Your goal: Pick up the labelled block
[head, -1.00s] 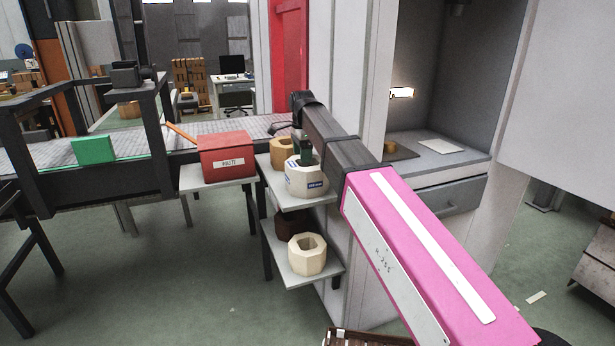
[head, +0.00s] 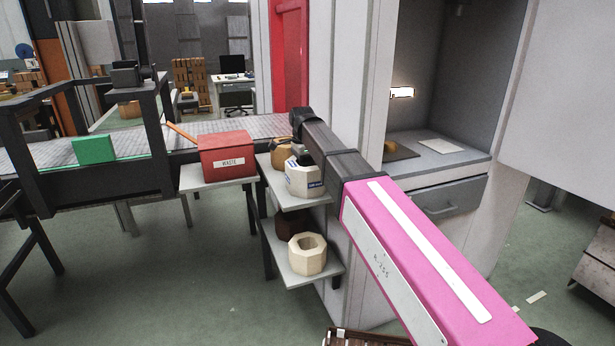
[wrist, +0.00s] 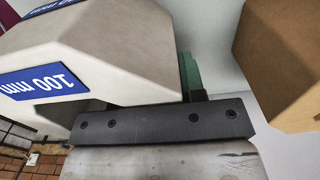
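The labelled block is a white, many-sided block (head: 304,181) with blue labels and a hollow middle. It is at the upper shelf of the small stand in the head view. In the wrist view the white block (wrist: 110,55) fills the upper left, with a blue "100 mm" label. My gripper (head: 297,152) is at the top of this block. In the wrist view its dark bar (wrist: 165,121) lies along the block's lower edge, with green finger parts (wrist: 190,78) beside the block. The block hides part of the fingers, so their closure is unclear.
A tan block (head: 281,153) stands close behind the white one; it also shows in the wrist view (wrist: 285,65). A cream block (head: 307,262) and a dark brown block (head: 287,222) are on the lower shelf (head: 312,281). A red waste box (head: 226,163) stands to the left.

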